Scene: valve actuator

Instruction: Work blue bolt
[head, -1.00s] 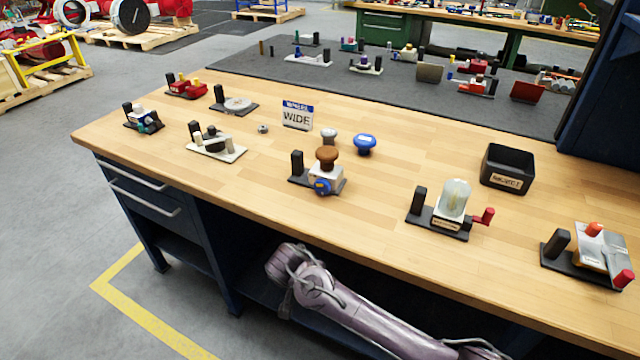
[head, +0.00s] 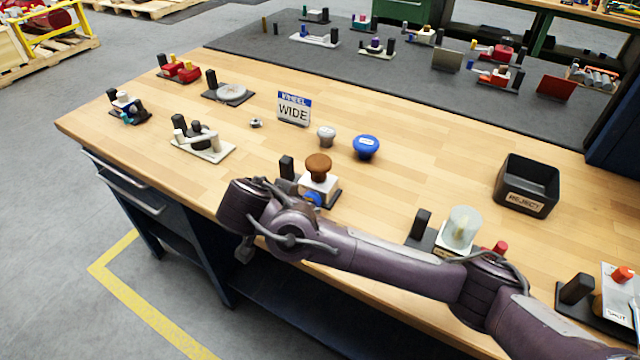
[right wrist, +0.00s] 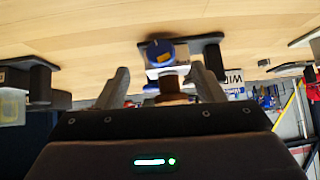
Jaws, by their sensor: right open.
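The blue bolt head (head: 312,199), with a yellow mark, is on the front of a white block (head: 322,184) topped by a brown knob (head: 318,165). My right arm partly hides it in the head view. In the right wrist view, which looks upside down, the blue bolt (right wrist: 160,52) faces the camera beyond the fingers. My right gripper (right wrist: 162,82) is open, with its fingers apart on either side of the line to the bolt and nothing between them. Contact with the bolt does not show. My left gripper is not in view.
A fixture with a clear dome (head: 461,228) and a black reject bin (head: 527,186) are to the right.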

